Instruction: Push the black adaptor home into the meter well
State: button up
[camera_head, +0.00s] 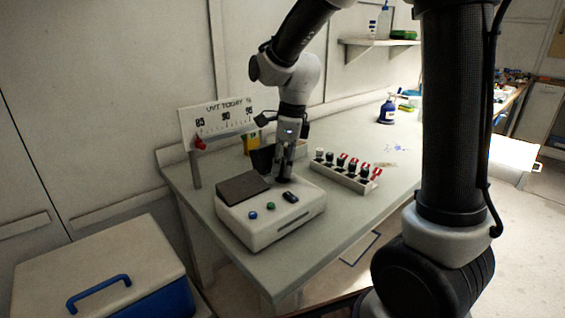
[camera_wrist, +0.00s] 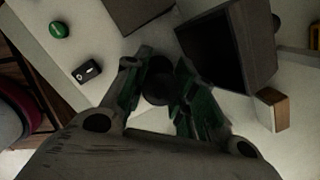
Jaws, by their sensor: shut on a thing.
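The meter is a white box (camera_head: 270,232) at the table's near left end, with a dark sloped panel (camera_head: 242,187) and buttons on top. My gripper (camera_head: 284,174) points down over the back right of its top. In the wrist view my gripper (camera_wrist: 160,88) is shut, its green-padded fingers on either side of the round black adaptor (camera_wrist: 157,84). The well's mouth is hidden under the adaptor and fingers. I cannot tell how deep the adaptor sits. A dark, hollow lid-like part (camera_wrist: 222,48) stands beside the fingers in the wrist view.
A white rack (camera_head: 345,178) of several dark-capped vials with red tags is right of the meter. A dial board (camera_head: 217,119) stands behind left. A green button (camera_wrist: 60,29) and black switch (camera_wrist: 87,71) lie near the fingers. A cooler (camera_head: 100,268) is at front left.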

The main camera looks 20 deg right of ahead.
jog(key=shift+f, duration=0.75)
jog(key=o, duration=0.9)
notch_tip(320, 180, up, 12)
jog(key=d, duration=0.1)
jog(key=shift+s+d, duration=0.35)
jog(key=shift+f, duration=0.15)
